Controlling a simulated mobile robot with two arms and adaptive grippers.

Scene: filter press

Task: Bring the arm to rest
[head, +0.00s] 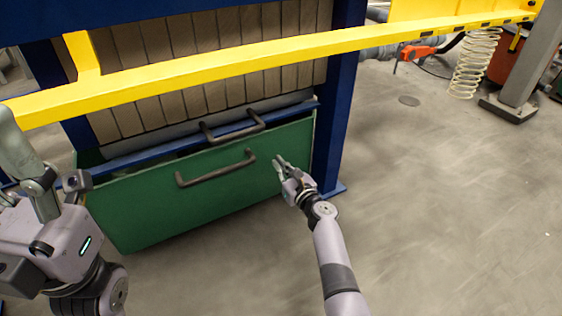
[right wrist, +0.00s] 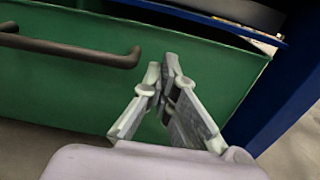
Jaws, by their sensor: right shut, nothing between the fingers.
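My right gripper (head: 279,162) is shut with nothing between its fingers. In the head view it shows in front of the right part of the green drawer-like panel (head: 225,195), to the right of its dark handle (head: 215,170). In the right wrist view the fingertips (right wrist: 163,66) meet before the green panel (right wrist: 75,95), and the handle (right wrist: 70,48) is to their left, apart from them. My left gripper (head: 35,175) is large at the left edge of the head view, partly cut off, and its opening cannot be told.
A yellow rail (head: 250,72) crosses above the panel. A blue post (head: 335,130) stands right of it. A second dark handle (head: 232,127) is behind the first. An orange tool (head: 418,51) and a coiled hose (head: 475,62) are at upper right. Grey floor (head: 440,200) at right is clear.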

